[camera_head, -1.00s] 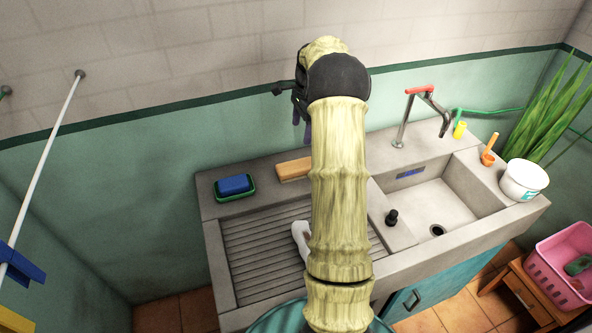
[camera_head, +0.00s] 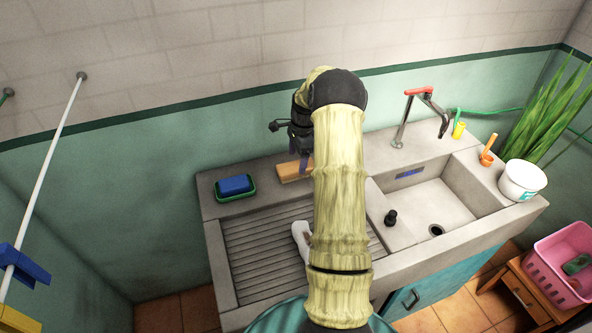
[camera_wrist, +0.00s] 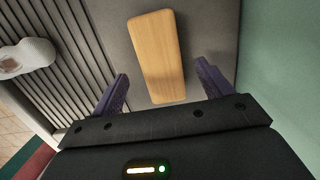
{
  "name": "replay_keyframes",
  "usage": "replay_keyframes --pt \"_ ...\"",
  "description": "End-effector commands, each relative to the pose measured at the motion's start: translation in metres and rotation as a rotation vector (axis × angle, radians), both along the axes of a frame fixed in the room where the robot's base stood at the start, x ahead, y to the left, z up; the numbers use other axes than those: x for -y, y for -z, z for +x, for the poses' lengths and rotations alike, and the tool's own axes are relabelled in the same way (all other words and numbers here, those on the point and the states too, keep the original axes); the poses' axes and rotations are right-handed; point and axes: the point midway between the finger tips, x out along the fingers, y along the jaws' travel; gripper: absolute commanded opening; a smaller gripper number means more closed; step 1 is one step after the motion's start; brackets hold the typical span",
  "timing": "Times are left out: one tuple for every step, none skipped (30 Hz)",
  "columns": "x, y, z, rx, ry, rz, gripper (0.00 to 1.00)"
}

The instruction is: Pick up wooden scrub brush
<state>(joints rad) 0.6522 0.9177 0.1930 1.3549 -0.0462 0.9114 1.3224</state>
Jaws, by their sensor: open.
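The wooden scrub brush (camera_head: 293,170) lies on the back ledge of the sink counter, partly hidden behind my arm in the head view. In the wrist view the brush (camera_wrist: 157,55) is a plain light-brown block with rounded corners, lying flat; its bristles are not visible. My gripper (camera_wrist: 162,84) is open and empty, with a purple finger on each side of the near end of the brush, apart from it. In the head view my gripper (camera_head: 303,166) hangs just above the ledge at the brush.
A blue sponge in a green dish (camera_head: 249,193) sits left on the ledge. A white object (camera_head: 301,238) lies on the ribbed drainboard (camera_head: 262,262). The tap (camera_head: 402,125), basin and white tub (camera_head: 521,181) are to the right. The tiled wall stands close behind the ledge.

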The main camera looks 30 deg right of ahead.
Motion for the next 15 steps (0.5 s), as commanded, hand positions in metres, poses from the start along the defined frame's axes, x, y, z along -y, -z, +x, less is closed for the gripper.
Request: replay_keyframes --pt "0.000 0.000 0.000 0.000 0.000 0.000 0.78" --pt "0.000 0.001 0.000 -0.001 0.000 0.000 0.78" --pt "0.000 0.003 0.000 -0.001 0.000 0.000 0.78" --pt "0.000 0.005 0.000 -0.002 0.000 0.000 0.78" --pt "0.000 0.007 0.000 -0.003 0.000 0.002 0.78" --pt "-0.001 0.012 0.000 -0.003 0.000 0.003 0.78" --pt "-0.001 0.016 0.000 -0.003 0.000 0.003 0.78" --pt "-0.001 0.020 0.000 -0.003 0.000 0.004 0.78" --pt "-0.002 0.027 0.000 -0.004 -0.001 0.003 0.78" --pt "-0.002 0.031 0.001 -0.003 0.001 0.003 0.78" --pt "-0.003 0.036 0.001 -0.003 0.000 0.003 0.78" --pt "-0.004 0.042 0.001 -0.003 0.000 0.003 0.78" --pt "-0.004 0.045 0.002 -0.002 -0.001 0.003 0.78" --pt "-0.004 0.047 0.002 -0.001 -0.002 0.001 0.78" --pt "-0.005 0.050 0.002 -0.001 -0.001 0.001 0.78"
